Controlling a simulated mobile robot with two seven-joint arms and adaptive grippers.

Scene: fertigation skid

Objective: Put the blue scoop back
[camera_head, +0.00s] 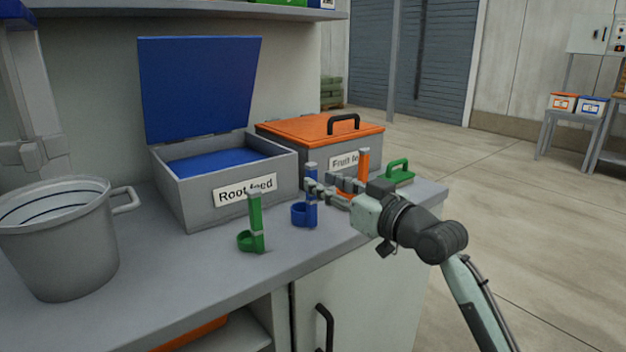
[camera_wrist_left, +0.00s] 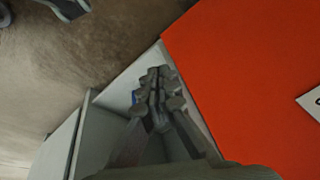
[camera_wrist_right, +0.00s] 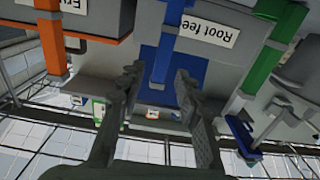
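The blue scoop (camera_head: 311,200) stands upright on the grey counter, its round cup low on the left side. My right gripper (camera_head: 322,190) is open beside the handle. In the right wrist view the blue handle (camera_wrist_right: 166,45) shows beyond and between the spread fingers (camera_wrist_right: 158,88); I cannot tell whether they touch it. Behind the scoop is the grey Root feed bin (camera_head: 178,205), its blue lid (camera_head: 200,88) raised and blue contents (camera_head: 210,164) inside. My left gripper (camera_wrist_left: 157,95) has its fingers together, apparently empty, near an orange surface (camera_wrist_left: 240,75).
A green scoop (camera_head: 255,222) stands left of the blue one. An orange scoop (camera_head: 363,165) is partly behind my right gripper. The Fruit feed bin (camera_head: 320,128) has its orange lid shut. A grey bucket (camera_head: 65,255) stands at left. Clear counter lies in front of the scoops.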

